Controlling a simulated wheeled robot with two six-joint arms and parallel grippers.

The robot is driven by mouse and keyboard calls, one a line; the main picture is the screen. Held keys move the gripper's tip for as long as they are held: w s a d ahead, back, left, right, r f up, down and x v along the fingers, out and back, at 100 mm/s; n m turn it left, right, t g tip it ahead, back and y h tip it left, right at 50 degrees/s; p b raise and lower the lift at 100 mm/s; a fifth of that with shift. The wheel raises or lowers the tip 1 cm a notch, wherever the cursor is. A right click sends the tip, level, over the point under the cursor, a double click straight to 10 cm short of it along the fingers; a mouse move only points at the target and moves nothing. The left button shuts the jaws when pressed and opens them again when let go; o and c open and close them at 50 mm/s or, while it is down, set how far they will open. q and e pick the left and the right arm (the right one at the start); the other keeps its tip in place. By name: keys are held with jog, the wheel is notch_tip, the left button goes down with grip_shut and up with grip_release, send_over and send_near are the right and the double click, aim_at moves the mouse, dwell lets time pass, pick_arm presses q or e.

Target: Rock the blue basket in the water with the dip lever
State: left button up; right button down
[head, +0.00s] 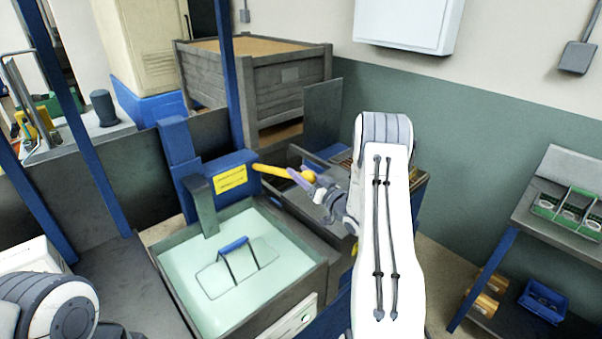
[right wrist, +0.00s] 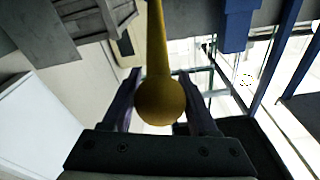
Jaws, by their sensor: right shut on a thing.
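The dip lever (head: 272,170) is a yellow bar with a round knob, reaching right from a blue housing with a yellow label (head: 231,179). My right gripper (head: 303,179) is shut on its knob end. In the right wrist view the yellow knob (right wrist: 160,101) sits between the two dark fingers of my right gripper (right wrist: 161,108). The basket (head: 212,285) hangs in the pale green water of the grey tank (head: 272,318); its blue-topped handle (head: 234,244) stands above the surface, and its body shows only as a faint outline. My left gripper is out of view.
A grey crate (head: 285,92) stands behind the lever. At right, a sloped shelf (head: 560,226) carries a green tray (head: 567,212) of rings, with a blue bin (head: 543,301) below. Blue posts rise at left and beside the crate.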

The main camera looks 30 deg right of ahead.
jog(key=shift+c, duration=1.1)
grip_release()
jog(key=shift+s+f, duration=0.1)
jog(key=shift+s, duration=0.05)
jog(key=shift+d, duration=0.1)
jog(key=shift+s, duration=0.3)
jog(key=shift+s+d+f+b, duration=0.2)
jog(key=shift+s+b, duration=0.45)
jog(key=shift+s, duration=0.95)
jog(key=shift+s+d+f+b, duration=0.2)
jog(key=shift+s+b, duration=0.4)
jog(key=shift+s, duration=1.05)
jog(key=shift+s+d+f+b, duration=0.2)
jog(key=shift+s+b, duration=0.45)
jog(key=shift+s, duration=0.95)
